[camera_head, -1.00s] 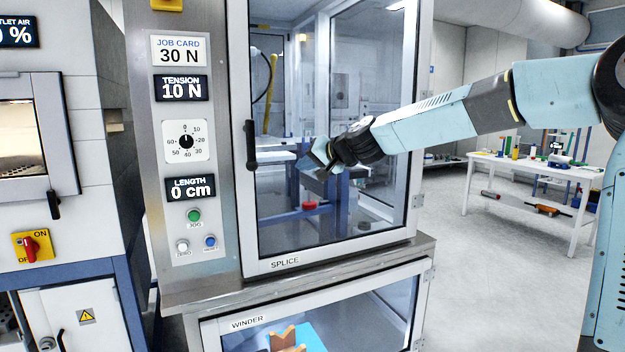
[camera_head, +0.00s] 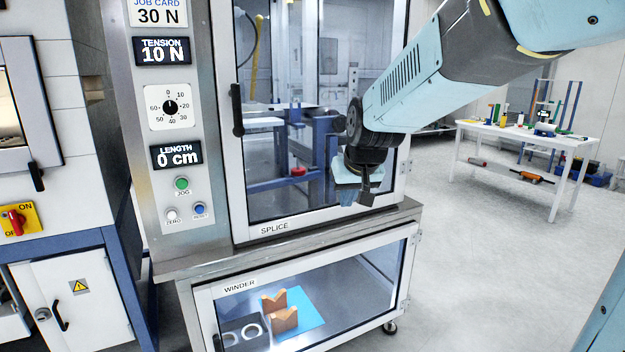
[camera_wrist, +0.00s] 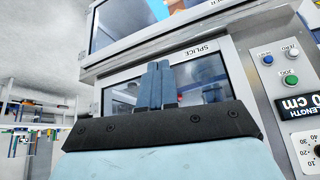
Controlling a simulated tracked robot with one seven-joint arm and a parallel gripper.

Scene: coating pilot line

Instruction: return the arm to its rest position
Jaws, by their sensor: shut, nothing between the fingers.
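My gripper (camera_head: 357,197) hangs at the end of my bent arm, in front of the splice cabinet's glass door (camera_head: 290,110) and near its lower right corner in the head view. In the wrist view my gripper (camera_wrist: 157,85) shows its two fingers side by side, shut and with nothing between them. The fingers point toward the splice cabinet, whose label shows upside down behind them. Whether they are close to the glass I cannot tell.
The control panel (camera_head: 184,240) with tension and length displays is left of the door. The ledge (camera_head: 300,233) and winder compartment (camera_head: 380,270) lie below. A white table (camera_head: 520,133) with several items stands at the back right. The floor at right is clear.

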